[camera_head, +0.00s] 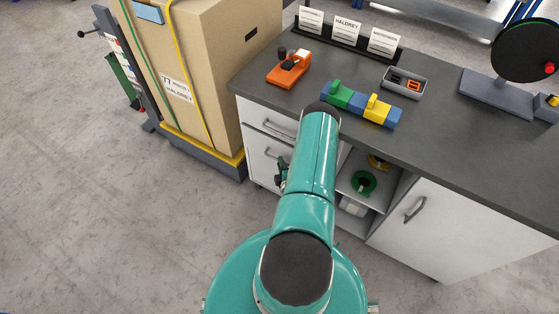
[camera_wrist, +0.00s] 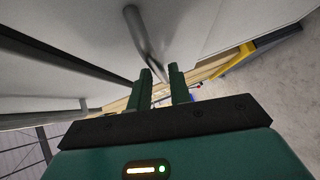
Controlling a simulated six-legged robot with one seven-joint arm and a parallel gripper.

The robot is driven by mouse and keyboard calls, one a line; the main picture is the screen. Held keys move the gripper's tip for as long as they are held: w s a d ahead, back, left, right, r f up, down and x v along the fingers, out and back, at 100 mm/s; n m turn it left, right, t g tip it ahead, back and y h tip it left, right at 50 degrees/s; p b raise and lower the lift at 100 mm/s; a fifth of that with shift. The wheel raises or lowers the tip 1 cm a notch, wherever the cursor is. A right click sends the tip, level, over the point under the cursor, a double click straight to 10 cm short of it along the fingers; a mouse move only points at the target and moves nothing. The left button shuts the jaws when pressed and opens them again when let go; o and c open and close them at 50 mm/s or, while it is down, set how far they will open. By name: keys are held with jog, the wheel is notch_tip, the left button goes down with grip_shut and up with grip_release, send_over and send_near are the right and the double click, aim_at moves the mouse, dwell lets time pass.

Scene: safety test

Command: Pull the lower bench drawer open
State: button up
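The white lower bench drawer (camera_head: 258,162) is under the upper drawer, at the left end of the bench. My arm covers much of its front. Its grey bar handle (camera_head: 271,155) shows just left of my arm. My dark green gripper (camera_head: 281,170) is low beside the drawer front, partly hidden by my arm. In the wrist view my gripper (camera_wrist: 161,72) has its two fingers apart. A grey bar handle (camera_wrist: 143,38) on a white front runs down toward the gap between the fingertips. I cannot tell whether the fingers touch it.
The upper drawer (camera_head: 265,116) looks shut. Right of my arm are open shelves with a green roll (camera_head: 363,182) and a white cupboard door (camera_head: 420,218). A large carton (camera_head: 205,70) on a yellow-edged base stands left of the bench. The floor (camera_head: 110,215) in front is clear.

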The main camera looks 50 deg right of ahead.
jog(key=shift+x, duration=1.3)
grip_shut()
jog(key=shift+a, duration=0.15)
